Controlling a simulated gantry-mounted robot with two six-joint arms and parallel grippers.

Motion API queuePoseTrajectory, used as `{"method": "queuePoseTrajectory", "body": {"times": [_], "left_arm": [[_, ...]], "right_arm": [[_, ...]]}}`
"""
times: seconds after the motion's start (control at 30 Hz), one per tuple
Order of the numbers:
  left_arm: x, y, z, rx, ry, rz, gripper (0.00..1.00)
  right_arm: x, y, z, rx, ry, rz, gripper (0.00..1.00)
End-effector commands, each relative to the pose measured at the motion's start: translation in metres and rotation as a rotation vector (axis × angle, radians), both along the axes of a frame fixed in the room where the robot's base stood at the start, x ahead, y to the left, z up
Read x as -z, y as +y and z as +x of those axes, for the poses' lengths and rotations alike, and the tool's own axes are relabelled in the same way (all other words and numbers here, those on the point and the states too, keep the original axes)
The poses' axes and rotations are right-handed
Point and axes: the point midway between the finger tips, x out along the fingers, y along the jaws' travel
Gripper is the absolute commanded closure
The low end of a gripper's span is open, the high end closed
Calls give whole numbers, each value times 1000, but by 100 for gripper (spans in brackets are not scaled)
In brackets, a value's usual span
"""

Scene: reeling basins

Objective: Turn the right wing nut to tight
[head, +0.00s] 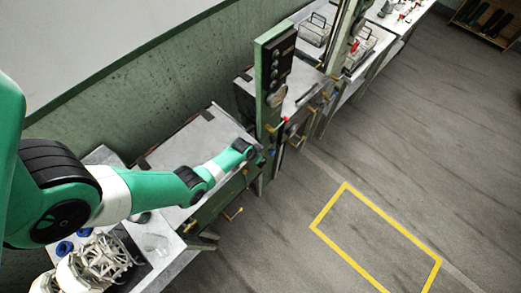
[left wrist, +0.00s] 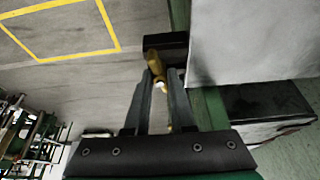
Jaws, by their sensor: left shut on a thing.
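In the left wrist view, a brass wing nut (left wrist: 154,62) sits at the end of a dark bar beside a grey metal plate. My left gripper (left wrist: 159,78) is shut on it, with one finger on each side, and its upper part shows beyond the fingertips. A second brass piece shows lower down, behind the right finger. In the head view my left arm reaches over the near bench to the foot of a green post, and the nut in the grip is hidden there. The frames do not show how tight the nut is. My right gripper is in neither view.
A green post with a dark control panel (head: 278,62) stands just beyond my left wrist. Another brass fitting (head: 235,214) sticks out from the near bench's front. Wire baskets (head: 316,32) stand farther back. The floor inside the yellow outline (head: 346,184) is clear.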

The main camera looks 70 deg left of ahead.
Motion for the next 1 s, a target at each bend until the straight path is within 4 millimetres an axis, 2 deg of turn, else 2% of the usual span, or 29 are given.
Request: {"method": "queuePoseTrajectory", "body": {"times": [0.3, 0.6, 1.0], "left_arm": [[4, 4, -2, 294, 5, 1, 100], [1, 5, -1, 556, 5, 2, 100], [2, 6, 0, 756, 5, 4, 100]], "right_arm": [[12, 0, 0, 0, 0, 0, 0], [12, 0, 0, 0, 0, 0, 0], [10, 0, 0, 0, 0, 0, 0]]}}
